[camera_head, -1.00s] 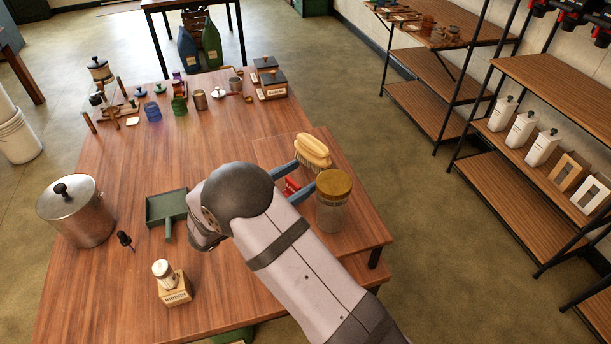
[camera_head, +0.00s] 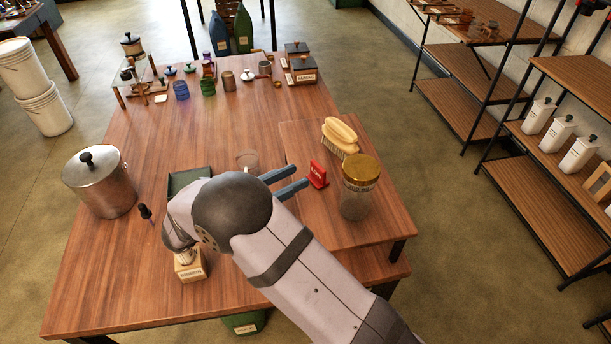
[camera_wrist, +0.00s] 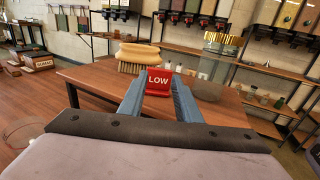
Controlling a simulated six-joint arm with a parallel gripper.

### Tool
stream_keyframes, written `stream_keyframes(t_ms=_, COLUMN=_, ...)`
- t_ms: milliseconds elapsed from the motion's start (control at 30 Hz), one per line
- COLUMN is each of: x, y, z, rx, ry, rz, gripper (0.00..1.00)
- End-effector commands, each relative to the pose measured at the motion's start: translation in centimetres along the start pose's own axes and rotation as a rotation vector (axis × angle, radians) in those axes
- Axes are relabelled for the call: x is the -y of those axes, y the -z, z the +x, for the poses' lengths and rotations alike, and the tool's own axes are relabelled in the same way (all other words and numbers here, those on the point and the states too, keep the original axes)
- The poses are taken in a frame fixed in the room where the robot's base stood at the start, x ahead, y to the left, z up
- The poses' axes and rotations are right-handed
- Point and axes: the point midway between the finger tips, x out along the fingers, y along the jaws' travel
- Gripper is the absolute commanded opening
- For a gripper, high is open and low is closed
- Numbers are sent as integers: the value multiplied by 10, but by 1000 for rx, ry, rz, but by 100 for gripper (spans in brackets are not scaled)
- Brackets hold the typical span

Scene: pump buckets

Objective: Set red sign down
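The red sign (camera_head: 318,174), marked LOW in the wrist view (camera_wrist: 158,80), stands upright on the raised wooden board at the right of the table. It is between the brush and the gold-lidded jar. My gripper (camera_head: 298,177) is open and empty, just left of the sign in the head view. In the wrist view the two blue fingers point at the sign, which shows beyond and between their tips. The fingers look clear of the sign.
A jar (camera_head: 360,187) stands close right of the sign and a brush (camera_head: 341,137) just behind it.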

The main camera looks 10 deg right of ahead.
Motion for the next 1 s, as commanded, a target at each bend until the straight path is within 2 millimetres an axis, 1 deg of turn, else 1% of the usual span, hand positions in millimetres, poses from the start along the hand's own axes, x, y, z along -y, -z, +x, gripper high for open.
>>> stream_keyframes(t_ms=200, x=0, y=-1, z=0, rx=0, ry=0, rz=1, gripper=30)
stream_keyframes(t_ms=267, x=0, y=-5, z=0, rx=0, ry=0, rz=2, gripper=30)
stream_keyframes(t_ms=333, x=0, y=-14, z=0, rx=-1, ry=-1, rz=4, gripper=30)
stream_keyframes(t_ms=467, x=0, y=-45, z=0, rx=-2, ry=-1, rz=8, gripper=30)
stream_keyframes(t_ms=567, x=0, y=-76, z=0, rx=-3, ry=-1, rz=10, gripper=30)
stream_keyframes(t_ms=767, x=0, y=-147, z=0, rx=-3, ry=-1, rz=10, gripper=30)
stream_keyframes(t_ms=800, x=0, y=-162, z=0, rx=-3, ry=0, rz=12, gripper=30)
stream_keyframes(t_ms=867, x=1, y=-186, z=1, rx=-3, ry=0, rz=12, gripper=30)
stream_keyframes(t_ms=900, x=4, y=-181, z=11, rx=-46, ry=45, rz=25, gripper=30)
stream_keyframes(t_ms=1000, x=13, y=-172, z=29, rx=-147, ry=140, rz=85, gripper=30)
